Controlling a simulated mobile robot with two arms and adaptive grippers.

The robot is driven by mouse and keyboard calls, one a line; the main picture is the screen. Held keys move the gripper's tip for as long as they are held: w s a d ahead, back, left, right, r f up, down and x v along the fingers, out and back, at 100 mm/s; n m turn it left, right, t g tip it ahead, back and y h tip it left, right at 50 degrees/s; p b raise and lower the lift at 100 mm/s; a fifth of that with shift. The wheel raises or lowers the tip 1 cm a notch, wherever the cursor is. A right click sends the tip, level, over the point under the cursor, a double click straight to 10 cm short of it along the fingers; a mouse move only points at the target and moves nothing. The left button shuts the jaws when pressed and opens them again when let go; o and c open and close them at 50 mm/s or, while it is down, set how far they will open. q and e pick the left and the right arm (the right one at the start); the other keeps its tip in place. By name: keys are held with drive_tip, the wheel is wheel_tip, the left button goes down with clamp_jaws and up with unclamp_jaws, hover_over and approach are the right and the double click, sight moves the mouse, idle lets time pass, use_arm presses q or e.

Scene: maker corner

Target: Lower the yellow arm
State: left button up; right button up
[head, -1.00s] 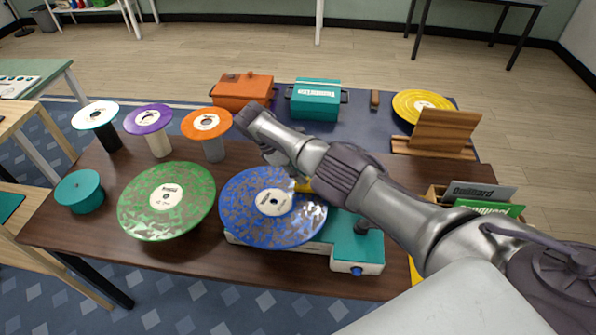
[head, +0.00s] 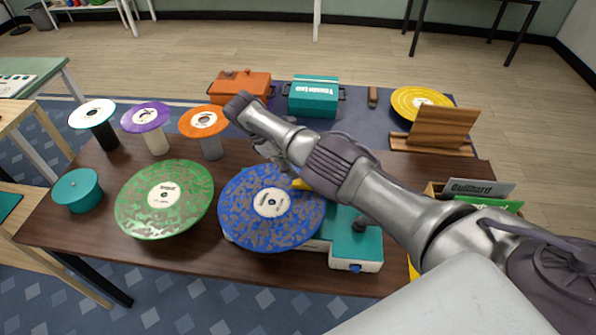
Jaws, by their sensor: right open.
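A teal and white turntable (head: 357,246) stands at the front of the brown table, with a blue speckled record (head: 270,208) on it. A small piece of the yellow arm (head: 299,184) shows at the record's upper right edge; my right arm hides the rest. My right arm reaches in from the right across the turntable. My right gripper (head: 275,158) is open, pointing down near the record's far edge, close to the yellow arm. It is partly hidden, and I cannot tell whether it touches the yellow arm. My left gripper is not in view.
A green record (head: 164,199) and a teal drum (head: 78,190) lie to the left. White (head: 92,112), purple (head: 146,117) and orange (head: 204,121) discs stand on posts behind. Orange (head: 241,85) and teal (head: 314,98) boxes and a wooden stand (head: 443,128) are at the back.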

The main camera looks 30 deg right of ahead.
drive_tip(key=shift+v, duration=2.15)
drive_tip(key=shift+r, duration=0.1)
